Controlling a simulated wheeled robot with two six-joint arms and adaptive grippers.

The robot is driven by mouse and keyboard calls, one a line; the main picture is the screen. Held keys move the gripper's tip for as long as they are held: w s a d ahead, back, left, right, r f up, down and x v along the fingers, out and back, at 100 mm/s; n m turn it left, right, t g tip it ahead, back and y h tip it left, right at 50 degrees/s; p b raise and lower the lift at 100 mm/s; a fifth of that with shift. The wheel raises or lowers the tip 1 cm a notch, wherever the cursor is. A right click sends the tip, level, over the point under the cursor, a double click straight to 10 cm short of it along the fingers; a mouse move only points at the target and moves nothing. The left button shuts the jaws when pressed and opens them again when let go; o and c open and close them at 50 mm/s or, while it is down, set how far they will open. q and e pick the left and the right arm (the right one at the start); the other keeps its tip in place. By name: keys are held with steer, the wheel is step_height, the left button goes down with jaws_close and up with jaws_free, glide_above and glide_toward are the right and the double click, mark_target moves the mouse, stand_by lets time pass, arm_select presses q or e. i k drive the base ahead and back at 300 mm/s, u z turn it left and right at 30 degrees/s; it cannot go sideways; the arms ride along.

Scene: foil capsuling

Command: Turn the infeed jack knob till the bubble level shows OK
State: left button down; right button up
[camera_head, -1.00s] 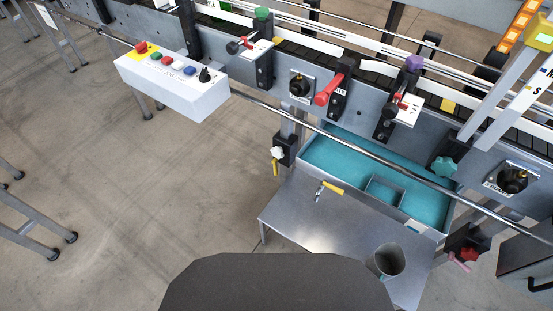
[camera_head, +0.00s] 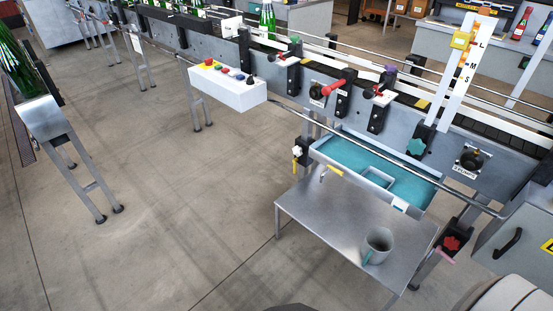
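Two knobs sit on the conveyor's legs in the head view. One is a white knob (camera_head: 297,151) on a black block at the left leg, with a yellow piece hanging below it. The other is a red knob (camera_head: 452,243) on a black block at the right leg, with a pink handle beside it. I cannot tell from any marking which is the infeed jack knob. The bubble level cannot be made out, and no OK reading is legible. Neither of my grippers is in view.
A steel side table (camera_head: 340,225) with a grey mug (camera_head: 378,243) stands before the conveyor, below a teal-lined tray (camera_head: 348,153). A white button box (camera_head: 226,88) juts out at left. A grey cabinet (camera_head: 500,240) is at right. The floor at left is open.

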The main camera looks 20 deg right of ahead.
mark_target(297, 151)
steer(key=u, duration=0.6)
steer(key=i, duration=2.45)
steer(key=z, duration=1.3)
steer(key=i, duration=0.9)
steer(key=z, duration=0.95)
